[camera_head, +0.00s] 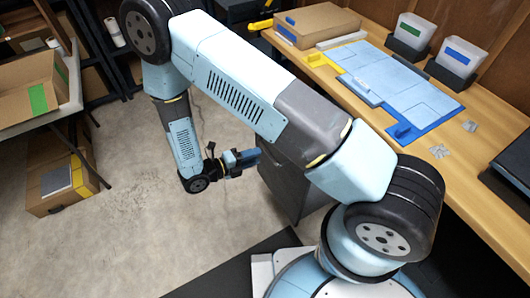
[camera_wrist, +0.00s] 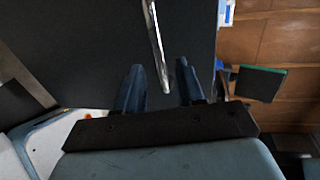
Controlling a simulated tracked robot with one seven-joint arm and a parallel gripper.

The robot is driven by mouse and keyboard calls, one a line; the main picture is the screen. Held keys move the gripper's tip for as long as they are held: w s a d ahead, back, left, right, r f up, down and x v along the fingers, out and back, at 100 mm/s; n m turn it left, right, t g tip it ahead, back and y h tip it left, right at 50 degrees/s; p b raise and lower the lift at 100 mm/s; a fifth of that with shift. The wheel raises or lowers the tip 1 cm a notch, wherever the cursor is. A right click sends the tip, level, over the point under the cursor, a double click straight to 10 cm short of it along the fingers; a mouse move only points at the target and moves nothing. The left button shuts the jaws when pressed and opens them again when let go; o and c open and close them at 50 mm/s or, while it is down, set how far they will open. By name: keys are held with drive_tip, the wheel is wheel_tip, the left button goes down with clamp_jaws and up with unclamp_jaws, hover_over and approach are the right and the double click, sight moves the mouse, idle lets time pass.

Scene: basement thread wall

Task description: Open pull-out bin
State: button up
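The pull-out bin appears to be the dark grey unit (camera_head: 283,187) under the workbench, partly hidden behind my arm. In the wrist view its flat dark front (camera_wrist: 80,40) fills the upper left and looks closed, though its edges are mostly out of view. A thin metal bar handle (camera_wrist: 154,40) runs down this front. My gripper (camera_wrist: 162,78) is open, with its two blue fingers apart. The handle's lower end shows between the fingers; I cannot tell whether they touch it. In the head view my gripper (camera_head: 248,158) is beside the unit's front.
The wooden workbench (camera_head: 490,110) above holds a blue mat (camera_head: 400,85), two small bins and a cardboard box (camera_head: 318,24). A table with a cardboard tray (camera_head: 28,92) stands at the left, with a box (camera_head: 62,188) below. The concrete floor (camera_head: 120,235) between is clear.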

drive_tip(key=v, duration=0.7)
drive_tip(key=shift+w, duration=0.1)
drive_tip(key=w+d+r+m+g+y, duration=0.25)
drive_tip(key=d+r+m, duration=0.25)
drive_tip(key=r+m, duration=0.3)
drive_tip(key=w+d+r+m+g+y, duration=0.1)
drive_tip(key=d+r+m+g+y, duration=0.15)
drive_tip(key=d+r+m, duration=0.6)
drive_tip(key=w+d+r+m+g+y, duration=0.1)
drive_tip(key=d+r+m+g, duration=0.2)
drive_tip(key=r, duration=0.8)
drive_tip(key=s+d+r+m+t+y, duration=0.3)
drive_tip(key=s+d+r+m, duration=0.3)
drive_tip(key=r+m, duration=0.3)
drive_tip(key=s+d+r+m+t+y, duration=0.4)
drive_tip(key=s+d+r+m+y, duration=0.1)
drive_tip(key=r+m, duration=0.5)
drive_tip(key=shift+s+d+m, duration=0.75)
drive_tip(key=shift+s+m, duration=0.5)
drive_tip(key=shift+s, duration=0.05)
drive_tip(key=shift+r, duration=0.1)
